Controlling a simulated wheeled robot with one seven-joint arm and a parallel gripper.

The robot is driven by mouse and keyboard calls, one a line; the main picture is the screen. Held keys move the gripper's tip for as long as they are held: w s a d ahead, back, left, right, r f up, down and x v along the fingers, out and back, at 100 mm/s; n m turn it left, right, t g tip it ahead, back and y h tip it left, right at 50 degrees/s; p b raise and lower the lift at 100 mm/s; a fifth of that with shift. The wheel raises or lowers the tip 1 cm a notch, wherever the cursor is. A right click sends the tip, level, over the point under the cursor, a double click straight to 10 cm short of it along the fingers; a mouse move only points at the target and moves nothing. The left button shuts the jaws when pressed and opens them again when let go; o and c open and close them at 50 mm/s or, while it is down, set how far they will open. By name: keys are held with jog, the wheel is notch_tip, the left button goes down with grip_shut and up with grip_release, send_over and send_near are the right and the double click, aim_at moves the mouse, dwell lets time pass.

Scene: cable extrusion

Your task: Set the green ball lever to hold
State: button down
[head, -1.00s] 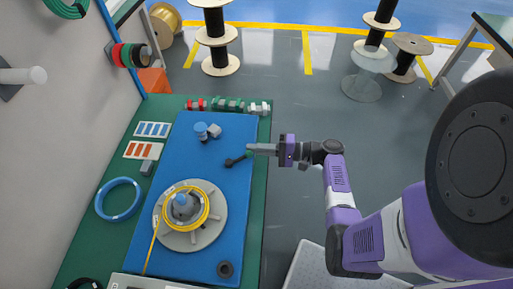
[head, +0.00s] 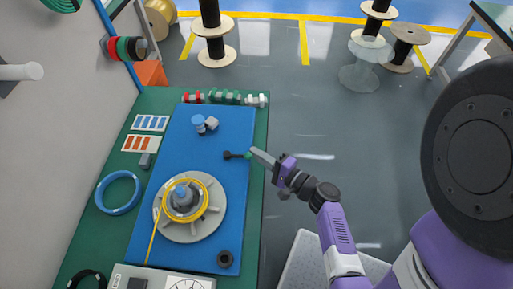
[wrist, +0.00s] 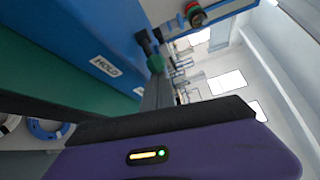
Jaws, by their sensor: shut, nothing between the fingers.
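The green ball lever (head: 236,155) is a short dark arm on the blue panel, near its right edge. It points right, and its green ball (head: 248,155) lies at the panel edge. In the wrist view the green ball (wrist: 155,64) is at the end of my fingers, with the dark arm behind it. A white HOLD label (wrist: 106,66) is on the blue side face, left of the ball. My gripper (head: 254,152) is shut and empty, its tip right beside the ball. I cannot tell whether they touch.
A grey wheel (head: 184,232) with a yellow cable is at the near left. Small red, green and white parts (head: 225,97) line the back edge.

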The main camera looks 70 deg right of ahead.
aim_at(248, 160)
jog(key=a+m+h+b, duration=0.1)
jog(key=a+m+g+h+b, duration=0.1)
jog(key=h+b, duration=0.1)
jog(key=a+m+g+h+b, duration=0.1)
jog(key=shift+s+f+m+h+b, duration=0.3)
jog(key=shift+s+m+h+b, duration=0.1)
jog(key=shift+a+r+b, duration=0.2)
jog(key=shift+a+b, duration=0.35)
jog(key=shift+b, duration=0.2)
jog(key=shift+w+a+r, duration=0.1)
jog(key=shift+w+a, duration=0.05)
jog(key=shift+a, duration=0.05)
